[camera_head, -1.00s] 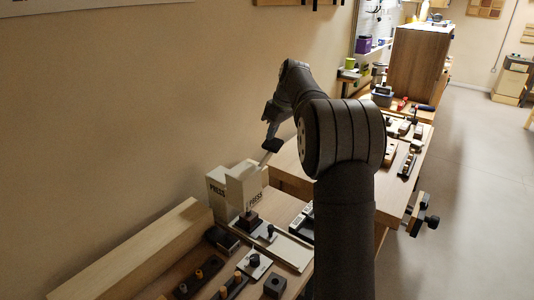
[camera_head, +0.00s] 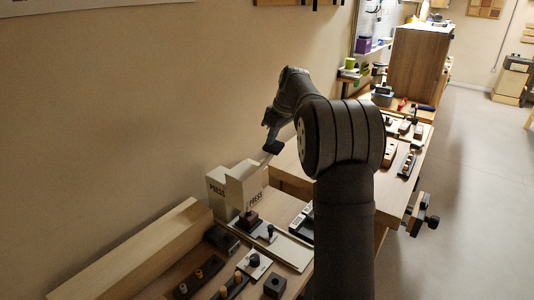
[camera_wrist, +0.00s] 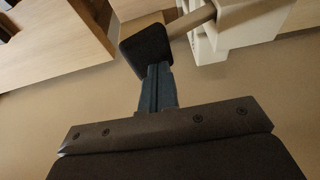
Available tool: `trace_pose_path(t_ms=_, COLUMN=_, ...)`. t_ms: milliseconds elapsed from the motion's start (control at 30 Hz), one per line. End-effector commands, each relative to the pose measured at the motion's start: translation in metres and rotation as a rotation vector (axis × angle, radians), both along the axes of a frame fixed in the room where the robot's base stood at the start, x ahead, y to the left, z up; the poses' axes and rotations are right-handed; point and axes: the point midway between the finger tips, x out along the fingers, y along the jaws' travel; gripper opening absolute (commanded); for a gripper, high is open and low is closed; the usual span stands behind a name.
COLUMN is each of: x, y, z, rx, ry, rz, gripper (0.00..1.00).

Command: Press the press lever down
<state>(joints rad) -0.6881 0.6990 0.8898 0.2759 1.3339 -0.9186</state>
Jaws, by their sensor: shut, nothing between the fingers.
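The press is a pale block marked PRESS (camera_head: 244,185), on the bench beside the wall. Its light lever rod (camera_head: 266,159) slants up toward a dark end block (camera_head: 273,148). In the wrist view, the rod (camera_wrist: 191,19) runs from the white press body (camera_wrist: 233,27) to the dark block (camera_wrist: 145,45). My gripper (camera_wrist: 157,72) is shut with nothing between its fingers. Its fingertips meet the dark block in the wrist view; whether they press on it is unclear. In the head view, my gripper (camera_head: 271,135) is just above the block.
A long wooden beam (camera_head: 135,250) lies along the wall. Small fixtures with knobs (camera_head: 254,262) stand in front of the press. A tall wooden cabinet (camera_head: 419,63) stands at the far end. The space above the bench near the press is open.

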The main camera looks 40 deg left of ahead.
Motion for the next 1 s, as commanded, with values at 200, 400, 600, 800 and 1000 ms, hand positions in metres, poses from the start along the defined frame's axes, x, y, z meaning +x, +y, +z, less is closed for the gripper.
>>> trace_pose_path(t_ms=200, x=0.0, y=0.0, z=-0.003, rx=-0.001, ry=0.001, rz=0.0, gripper=0.0)
trace_pose_path(t_ms=400, x=0.0, y=0.0, z=-0.003, rx=-0.001, ry=0.001, rz=0.0, gripper=0.0)
trace_pose_path(t_ms=600, x=0.003, y=0.0, z=-0.01, rx=-0.001, ry=0.001, rz=-0.001, gripper=0.0)
trace_pose_path(t_ms=800, x=0.007, y=0.0, z=-0.022, rx=-0.001, ry=0.003, rz=-0.001, gripper=0.0)
trace_pose_path(t_ms=1000, x=0.008, y=0.0, z=-0.023, rx=-0.001, ry=0.001, rz=-0.001, gripper=0.0)
